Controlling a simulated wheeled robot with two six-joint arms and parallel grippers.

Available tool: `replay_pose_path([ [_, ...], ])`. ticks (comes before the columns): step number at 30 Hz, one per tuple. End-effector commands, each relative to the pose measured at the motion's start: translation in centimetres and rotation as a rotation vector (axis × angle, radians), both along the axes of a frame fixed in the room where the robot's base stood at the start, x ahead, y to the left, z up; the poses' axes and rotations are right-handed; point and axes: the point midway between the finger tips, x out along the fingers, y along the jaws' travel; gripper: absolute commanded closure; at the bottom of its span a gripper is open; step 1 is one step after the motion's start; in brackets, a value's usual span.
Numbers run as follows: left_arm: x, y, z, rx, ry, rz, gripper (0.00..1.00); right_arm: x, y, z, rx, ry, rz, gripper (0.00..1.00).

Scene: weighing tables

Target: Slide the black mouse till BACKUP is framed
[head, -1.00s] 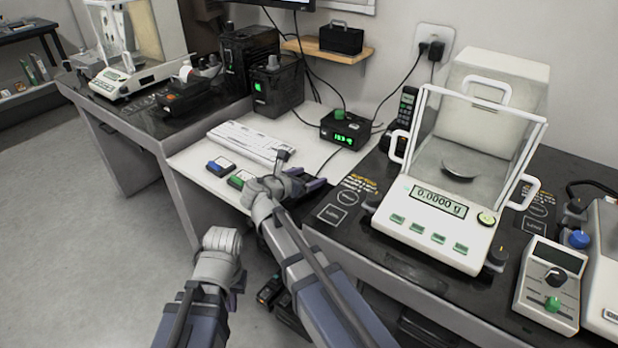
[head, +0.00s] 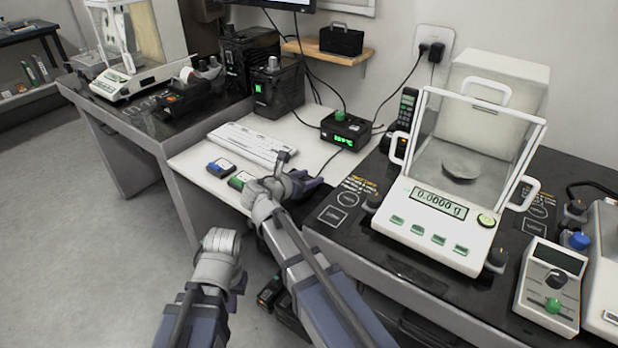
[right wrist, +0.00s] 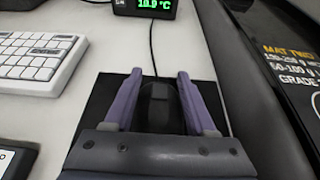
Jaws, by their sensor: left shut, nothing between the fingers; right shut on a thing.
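The black mouse (right wrist: 158,105) shows in the right wrist view, on a dark mouse pad (right wrist: 97,100) with its cable running away from me. My right gripper (right wrist: 156,88) is shut on the mouse, one purple finger on each side. In the head view my right gripper (head: 306,184) is at the front right of the white desk, and my arm hides the mouse. My left gripper (head: 240,282) is shut and empty, low in front of the desk. Only the bottom edge of the monitor (head: 290,4) shows at the top, so no BACKUP label is visible.
A white keyboard (head: 248,143) and two small devices, blue (head: 221,168) and green (head: 240,181), lie left of my right gripper. A temperature display (head: 345,130) stands behind. The dark balance table (head: 345,205) edges close on the right.

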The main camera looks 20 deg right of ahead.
Motion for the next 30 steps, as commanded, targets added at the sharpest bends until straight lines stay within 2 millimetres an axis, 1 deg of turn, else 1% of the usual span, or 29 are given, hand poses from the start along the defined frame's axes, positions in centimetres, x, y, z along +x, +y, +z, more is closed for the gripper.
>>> replay_pose_path([
  [5, 0.0, 0.0, -0.1, 0.0, 0.0, 0.0, 1.0, 0.6, 0.3, -0.2, 0.008, 0.002, 0.0, 1.0],
  [18, 0.0, 0.0, -0.1, 0.0, 0.0, 0.0, 1.0, 3.2, 1.2, -0.2, 0.009, 0.001, -0.002, 1.0],
  [29, 0.0, 0.0, -0.1, 0.0, 0.0, 0.0, 1.0, 3.4, 1.3, -0.2, 0.009, 0.001, -0.002, 1.0],
  [30, 0.0, 0.0, -0.1, 0.0, 0.0, 0.0, 1.0, 3.4, 1.3, -0.2, 0.009, 0.001, -0.002, 0.4],
])
